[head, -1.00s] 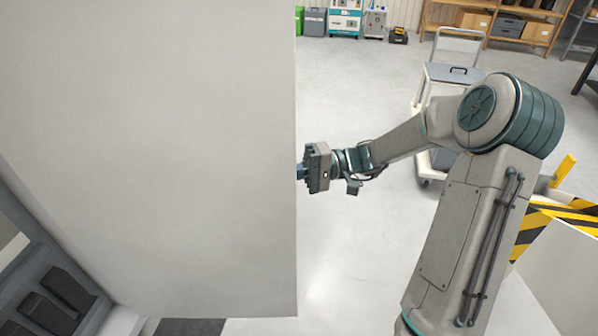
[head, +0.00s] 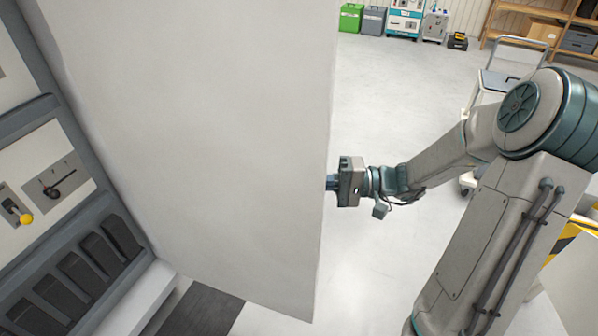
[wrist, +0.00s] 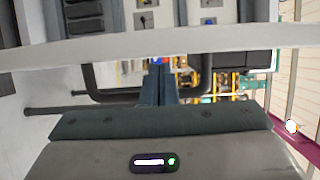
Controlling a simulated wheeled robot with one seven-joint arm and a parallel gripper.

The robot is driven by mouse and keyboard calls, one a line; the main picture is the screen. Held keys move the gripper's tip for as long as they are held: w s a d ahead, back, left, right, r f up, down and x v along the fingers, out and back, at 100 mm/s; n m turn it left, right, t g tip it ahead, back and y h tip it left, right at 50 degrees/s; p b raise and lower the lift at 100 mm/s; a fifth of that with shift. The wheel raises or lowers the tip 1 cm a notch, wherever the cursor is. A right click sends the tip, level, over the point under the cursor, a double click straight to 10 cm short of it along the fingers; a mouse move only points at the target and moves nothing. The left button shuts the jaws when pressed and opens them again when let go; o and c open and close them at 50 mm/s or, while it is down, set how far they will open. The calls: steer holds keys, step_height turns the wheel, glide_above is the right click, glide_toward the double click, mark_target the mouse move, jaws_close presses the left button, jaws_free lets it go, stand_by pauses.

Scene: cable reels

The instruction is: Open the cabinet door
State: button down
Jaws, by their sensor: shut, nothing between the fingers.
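The cabinet door (head: 190,130) is a large plain pale grey panel. It stands swung out from the cabinet (head: 60,190) at the left of the head view, whose inside with switches and dark slots shows. My gripper (head: 331,183) is at the door's free right edge, its fingertips partly hidden behind that edge. In the wrist view the door shows edge-on as a pale band (wrist: 220,41) across the picture, with my shut, empty fingers (wrist: 157,80) just below it. A dark bar handle (wrist: 100,84) lies beside the fingers. I cannot tell whether the fingers touch the door.
A white cart (head: 495,85) stands behind my arm. Green and grey bins (head: 351,17) and shelves (head: 550,25) line the far wall. Yellow-black striped barriers (head: 565,240) are at the right.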

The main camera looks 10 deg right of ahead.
steer(key=shift+s, duration=0.45)
steer(key=s+d+p, duration=0.2)
steer(key=d, duration=0.8)
steer(key=s+a+r+g+h+p, duration=0.4)
steer(key=s+a+g+h+p, duration=0.15)
steer(key=s+h, duration=0.45)
step_height(320, 180, up, 11)
steer(key=s+d+t+h+p, duration=0.2)
steer(key=t+h+p, duration=0.4)
steer(key=h, duration=0.2)
steer(key=shift+s+d+f+n, duration=0.2)
steer(key=shift+d+n, duration=0.05)
steer(key=shift+n, duration=0.15)
